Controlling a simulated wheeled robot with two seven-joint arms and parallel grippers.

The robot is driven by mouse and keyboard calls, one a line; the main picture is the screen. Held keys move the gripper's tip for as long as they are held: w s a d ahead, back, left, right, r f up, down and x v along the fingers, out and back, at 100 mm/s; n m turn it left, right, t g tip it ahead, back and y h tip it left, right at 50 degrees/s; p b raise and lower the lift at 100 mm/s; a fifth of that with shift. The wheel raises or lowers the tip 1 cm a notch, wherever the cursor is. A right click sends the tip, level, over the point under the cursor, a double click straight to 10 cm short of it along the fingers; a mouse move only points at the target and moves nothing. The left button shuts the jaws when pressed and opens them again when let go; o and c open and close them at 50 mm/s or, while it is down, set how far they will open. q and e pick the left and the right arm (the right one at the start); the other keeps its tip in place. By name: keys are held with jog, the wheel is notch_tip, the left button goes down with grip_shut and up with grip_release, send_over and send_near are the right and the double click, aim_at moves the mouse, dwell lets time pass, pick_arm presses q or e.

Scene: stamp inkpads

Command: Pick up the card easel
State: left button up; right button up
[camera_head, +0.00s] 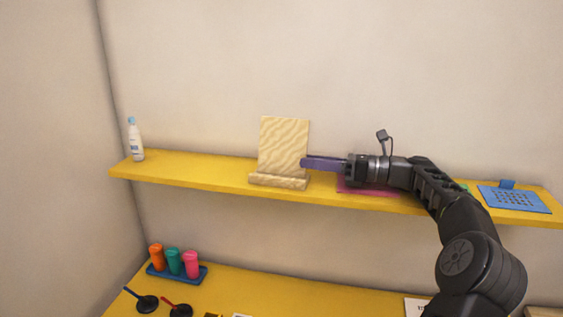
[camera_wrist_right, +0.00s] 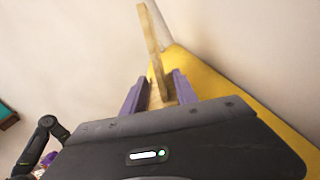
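The card easel (camera_head: 284,147) is a pale, wavy-grained wooden panel with a ledge at its foot. It stands upright on the yellow shelf. My right gripper (camera_head: 305,163) comes in from the right, its purple fingers level with the easel's lower right edge. In the right wrist view the easel (camera_wrist_right: 153,52) appears edge-on, with its lower part between the two spread fingers (camera_wrist_right: 158,88). The fingers look open, with gaps beside the panel. Whether either finger touches it is unclear. My left gripper is out of view.
A white bottle (camera_head: 136,140) stands at the shelf's left end. A pink item (camera_head: 355,188) lies under my right gripper, and a blue perforated item (camera_head: 515,199) lies at the right. The lower yellow surface holds colored tubes in a blue tray (camera_head: 188,279) and two black round tools.

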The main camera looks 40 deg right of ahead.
aim_at(291, 166)
jog(key=p+x, duration=0.1)
jog(key=x, duration=0.4)
jog(key=shift+w+a, duration=0.2)
jog(key=shift+w, duration=0.1)
jog(key=shift+c, duration=0.2)
grip_shut()
dwell(0.4)
dwell(1.1)
